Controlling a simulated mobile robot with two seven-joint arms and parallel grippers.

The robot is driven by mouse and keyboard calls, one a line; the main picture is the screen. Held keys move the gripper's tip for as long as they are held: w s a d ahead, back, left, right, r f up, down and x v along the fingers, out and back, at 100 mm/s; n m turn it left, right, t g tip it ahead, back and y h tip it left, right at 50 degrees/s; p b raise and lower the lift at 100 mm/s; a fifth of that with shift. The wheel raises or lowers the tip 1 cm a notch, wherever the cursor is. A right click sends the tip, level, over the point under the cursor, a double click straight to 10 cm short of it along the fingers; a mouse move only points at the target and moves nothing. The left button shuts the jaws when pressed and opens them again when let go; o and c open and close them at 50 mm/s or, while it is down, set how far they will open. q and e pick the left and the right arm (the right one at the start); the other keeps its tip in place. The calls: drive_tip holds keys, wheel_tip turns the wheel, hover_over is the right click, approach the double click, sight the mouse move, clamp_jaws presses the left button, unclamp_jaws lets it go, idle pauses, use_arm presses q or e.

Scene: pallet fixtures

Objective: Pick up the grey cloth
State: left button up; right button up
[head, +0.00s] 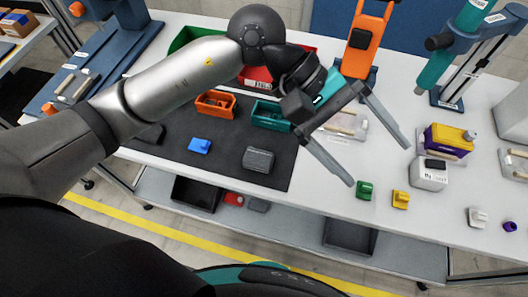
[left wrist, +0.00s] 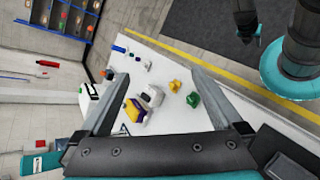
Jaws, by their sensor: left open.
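A grey, flat, rounded item (head: 258,159), which looks like the folded grey cloth, lies on the dark mat (head: 225,165) near its front right part. My left gripper (head: 378,164) is to the right of it, above the white table, with its two long grey fingers spread wide and nothing between them. In the left wrist view, the open fingers (left wrist: 155,75) frame the table's right part. The grey item is not seen there.
A blue block (head: 200,146), an orange bin (head: 215,103) and a teal bin (head: 270,114) share the mat. A green block (head: 365,190), a yellow block (head: 400,199) and a white box (head: 430,173) stand to the right. A lower shelf (head: 300,225) holds dark trays.

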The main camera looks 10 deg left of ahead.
use_arm(q)
drive_tip(key=w+a+f+m+t+y, duration=0.25)
drive_tip(key=w+a+f+y, duration=0.2)
drive_tip(key=a, duration=0.35)
drive_tip(key=m+y, duration=0.2)
drive_tip(key=y, duration=0.5)
hover_over(258, 157)
drive_tip(key=shift+t+h, duration=0.25)
drive_tip(key=shift+t, duration=0.2)
drive_tip(key=f, duration=1.1)
drive_tip(key=shift+w, duration=0.4)
drive_tip(key=f, duration=0.2)
drive_tip(key=s+f+p, duration=0.1)
drive_tip(key=f, duration=0.1)
drive_tip(key=shift+f, duration=0.7)
drive_tip(key=c, duration=1.1)
drive_tip(key=shift+r, duration=0.1)
wheel_tip(258, 157, up, 20)
